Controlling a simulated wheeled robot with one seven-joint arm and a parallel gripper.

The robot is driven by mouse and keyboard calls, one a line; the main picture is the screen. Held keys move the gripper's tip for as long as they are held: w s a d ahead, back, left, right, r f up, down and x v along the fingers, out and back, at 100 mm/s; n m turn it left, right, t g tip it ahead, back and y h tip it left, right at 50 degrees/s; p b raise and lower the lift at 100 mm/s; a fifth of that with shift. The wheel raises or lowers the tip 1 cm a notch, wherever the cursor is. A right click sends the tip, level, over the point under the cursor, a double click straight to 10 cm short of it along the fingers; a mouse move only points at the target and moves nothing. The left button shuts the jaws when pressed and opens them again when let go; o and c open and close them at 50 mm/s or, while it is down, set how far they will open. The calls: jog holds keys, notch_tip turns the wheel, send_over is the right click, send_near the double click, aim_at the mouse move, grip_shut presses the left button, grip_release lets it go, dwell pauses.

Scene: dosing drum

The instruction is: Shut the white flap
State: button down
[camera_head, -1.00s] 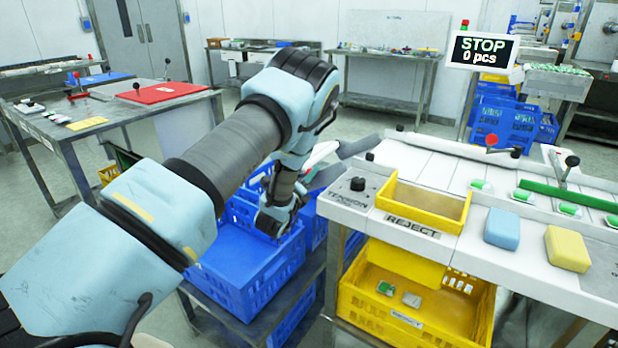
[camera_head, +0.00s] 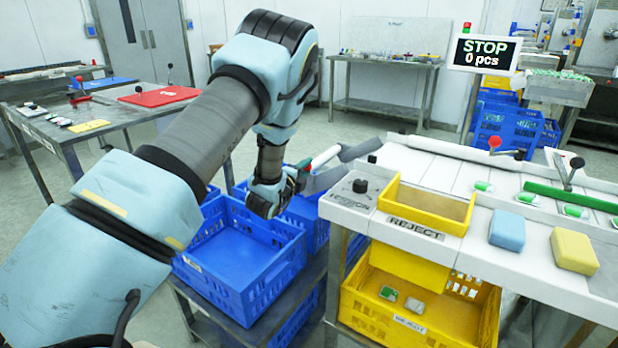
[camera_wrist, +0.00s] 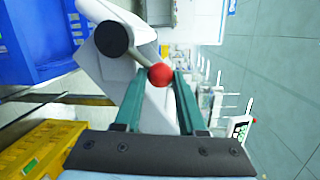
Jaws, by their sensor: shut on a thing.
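The white flap (camera_wrist: 118,75) shows in the wrist view as a tilted pale panel beyond my fingers. A grey lever runs across it from a dark round end (camera_wrist: 112,39) to a red knob (camera_wrist: 161,73). My gripper (camera_wrist: 160,83) has its two green fingers on either side of the red knob and is shut on it. In the head view my gripper (camera_head: 318,162) is at the left end of the white conveyor, by a grey-white sloping piece (camera_head: 345,168). The knob is hidden there by my wrist, and the flap's angle is hard to tell.
Blue crates (camera_head: 235,262) stand below my wrist. A yellow reject bin (camera_head: 425,212) and crate (camera_head: 405,322) are to the right. The conveyor (camera_head: 470,200) carries a blue block (camera_head: 507,230) and a yellow block (camera_head: 574,250). A sign (camera_head: 484,52) reads STOP, 0 pcs.

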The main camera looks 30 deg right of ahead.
jog(key=shift+w+a+r+n+g+b, duration=0.4)
jog(key=shift+w+n, duration=0.3)
jog(key=shift+n, duration=0.45)
jog(key=shift+w+a+r+n+g+b, duration=0.2)
jog(key=shift+w+a+n+b, duration=0.45)
jog(key=shift+n, duration=0.55)
jog(key=shift+w+a+r+n+g+b, duration=0.2)
jog(key=shift+w+a+r+n+b, duration=0.1)
jog(key=shift+w+n, duration=0.7)
jog(key=shift+s+n, duration=0.1)
jog(key=shift+n, duration=0.15)
jog(key=c, duration=0.5)
grip_release()
jog(key=shift+f, duration=0.1)
jog(key=shift+s, duration=0.1)
jog(key=b+v, duration=0.2)
jog(key=v, duration=0.8)
jog(key=shift+a, duration=0.3)
jog(key=shift+s+a, duration=0.1)
